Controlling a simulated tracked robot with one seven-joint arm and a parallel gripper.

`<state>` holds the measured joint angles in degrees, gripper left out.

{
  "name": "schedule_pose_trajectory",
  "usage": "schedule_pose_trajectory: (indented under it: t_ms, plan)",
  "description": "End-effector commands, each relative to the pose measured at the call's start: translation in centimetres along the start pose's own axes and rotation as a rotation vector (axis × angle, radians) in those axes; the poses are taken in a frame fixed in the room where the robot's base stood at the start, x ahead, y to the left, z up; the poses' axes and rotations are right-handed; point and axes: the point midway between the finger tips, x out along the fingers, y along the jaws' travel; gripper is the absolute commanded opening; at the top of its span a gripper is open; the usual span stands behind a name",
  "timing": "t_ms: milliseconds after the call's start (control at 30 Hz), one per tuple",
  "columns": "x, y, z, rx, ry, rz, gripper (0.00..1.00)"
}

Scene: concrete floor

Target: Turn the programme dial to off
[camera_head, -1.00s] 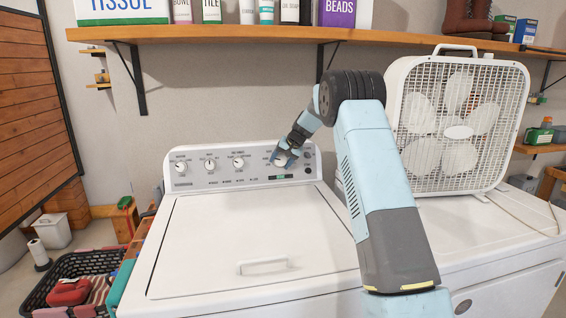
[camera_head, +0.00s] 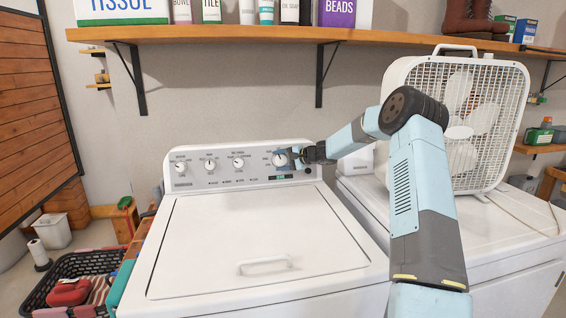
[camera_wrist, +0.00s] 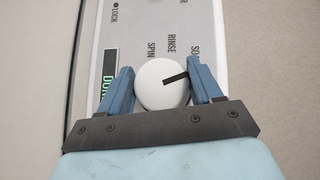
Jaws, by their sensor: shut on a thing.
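The programme dial (camera_head: 280,160) is a round white knob at the right of the washer's control panel (camera_head: 222,168). In the wrist view the dial (camera_wrist: 155,88) sits between two blue fingers, one on each side. My gripper (camera_head: 289,158) reaches it from the right and is shut on it. The dial's black pointer line runs toward the right finger in the wrist view. The words SPIN, RINSE and part of SOAK show above it. The left finger partly covers the panel's display (camera_wrist: 108,78), which has green letters; the full word is hidden.
A white box fan (camera_head: 462,125) stands behind my arm. A shelf (camera_head: 250,34) runs above. The washer lid (camera_head: 250,230) is clear.

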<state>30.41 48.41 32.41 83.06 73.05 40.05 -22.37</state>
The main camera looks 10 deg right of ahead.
Motion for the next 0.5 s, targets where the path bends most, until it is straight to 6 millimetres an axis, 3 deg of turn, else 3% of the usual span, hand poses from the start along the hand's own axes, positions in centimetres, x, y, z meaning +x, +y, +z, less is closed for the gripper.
schedule_pose_trajectory:
  t_ms: [33,500]
  plan:
    - [-0.10,0.68,-0.14,0.038,0.000,-0.027,0.34]
    - [0.06,0.61,-0.02,0.237,0.000,-0.250,0.34]
